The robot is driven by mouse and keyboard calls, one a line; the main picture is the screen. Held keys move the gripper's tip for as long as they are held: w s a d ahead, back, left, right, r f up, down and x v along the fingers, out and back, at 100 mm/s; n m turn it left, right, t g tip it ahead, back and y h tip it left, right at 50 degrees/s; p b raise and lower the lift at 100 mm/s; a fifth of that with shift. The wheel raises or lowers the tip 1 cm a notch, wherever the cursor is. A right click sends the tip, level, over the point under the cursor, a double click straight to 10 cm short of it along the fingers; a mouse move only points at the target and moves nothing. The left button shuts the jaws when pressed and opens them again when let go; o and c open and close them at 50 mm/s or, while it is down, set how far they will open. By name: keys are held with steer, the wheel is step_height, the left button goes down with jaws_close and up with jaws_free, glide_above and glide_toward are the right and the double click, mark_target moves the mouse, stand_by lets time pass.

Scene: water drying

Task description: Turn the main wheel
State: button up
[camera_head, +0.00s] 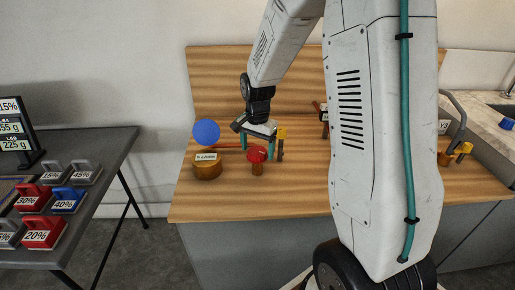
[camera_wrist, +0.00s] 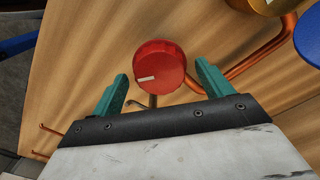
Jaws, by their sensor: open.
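The red wheel (camera_head: 257,153) is a round knob with a white mark on its face. It sits on a brass-coloured stem above the wooden counter (camera_head: 240,205). In the wrist view the red wheel (camera_wrist: 160,62) lies between and slightly beyond my two teal fingertips. My gripper (camera_head: 257,145) is open, and points down at the wheel in the head view. In the wrist view my gripper (camera_wrist: 161,70) has a visible gap on both sides of the wheel. I cannot tell whether the fingertips are at the wheel's height.
A brass cylinder labelled "0 L/min" (camera_head: 207,168) and a blue disc (camera_head: 206,132) stand left of the wheel. Copper pipe (camera_wrist: 250,55) runs beside the wheel. A dark table (camera_head: 100,150) with labelled weights is at left.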

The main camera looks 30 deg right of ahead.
mark_target(258, 150)
step_height(258, 150, up, 7)
steer(key=shift+r, duration=0.2)
stand_by(0.6)
steer(key=s+a+r+n, duration=0.3)
steer(key=s+n, duration=0.1)
steer(key=s, duration=0.5)
steer(key=s+a+r+n+t, duration=0.1)
steer(key=s+a+r+n, duration=0.3)
steer(key=s, duration=0.5)
steer(key=s+a+r+n, duration=0.3)
steer(key=s+r+n, duration=0.1)
steer(key=s, duration=0.5)
steer(key=shift+s+a+r+n, duration=0.25)
steer(key=shift+s+a+n, duration=0.1)
steer(key=shift+s+n, duration=0.05)
steer(key=shift+c, duration=0.3)
